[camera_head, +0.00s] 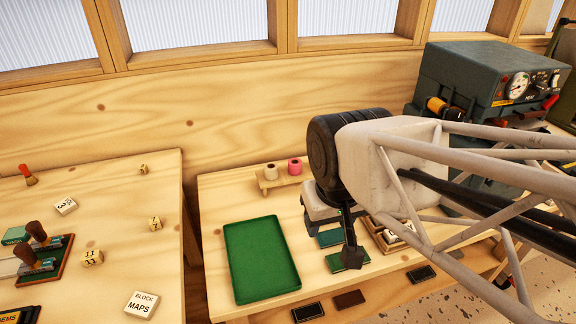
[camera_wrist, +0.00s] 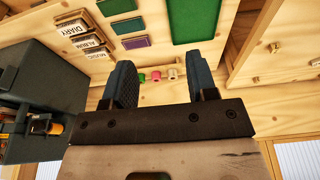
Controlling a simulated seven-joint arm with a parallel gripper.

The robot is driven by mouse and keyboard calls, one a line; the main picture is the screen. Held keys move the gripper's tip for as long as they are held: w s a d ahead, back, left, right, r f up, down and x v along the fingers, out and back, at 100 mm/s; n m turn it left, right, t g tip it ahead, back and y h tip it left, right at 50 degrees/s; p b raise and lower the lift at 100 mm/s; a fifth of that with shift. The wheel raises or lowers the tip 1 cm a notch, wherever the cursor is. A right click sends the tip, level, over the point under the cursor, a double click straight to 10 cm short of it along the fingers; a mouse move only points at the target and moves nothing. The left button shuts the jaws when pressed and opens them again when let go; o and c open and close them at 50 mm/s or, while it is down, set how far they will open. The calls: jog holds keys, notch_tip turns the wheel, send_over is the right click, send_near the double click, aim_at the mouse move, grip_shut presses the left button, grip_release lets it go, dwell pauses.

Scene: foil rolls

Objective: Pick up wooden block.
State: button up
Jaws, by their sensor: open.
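Several small wooden blocks lie on the left table in the head view: a cube marked 11 (camera_head: 92,257), a cube marked 7 (camera_head: 155,223), and a small one at the back (camera_head: 143,169). I cannot tell which one the task names. A flat piece labelled BLOCK MAPS (camera_head: 141,304) lies near the front. My gripper (camera_head: 348,248) hangs over the right table, well to the right of these blocks. In the wrist view its two fingers (camera_wrist: 162,85) are apart with nothing held between them. One finger is mostly hidden in the head view.
A green tray (camera_head: 262,262) lies left of my gripper. A small wooden stand (camera_head: 284,182) holds rolls behind it. A box of labelled cards (camera_head: 392,234) and flat pads lie around the gripper. A grey machine (camera_head: 478,85) stands at right. A gap separates the tables.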

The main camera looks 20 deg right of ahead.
jog(key=shift+o, duration=0.2)
jog(key=w, duration=0.1)
jog(key=m+g, duration=0.3)
jog(key=m, duration=1.2)
send_over(151, 221)
jog(key=f, duration=1.5)
jog(key=shift+d, duration=0.2)
jog(key=shift+a+f, duration=0.2)
jog(key=shift+a, duration=0.1)
jog(key=shift+f, duration=0.1)
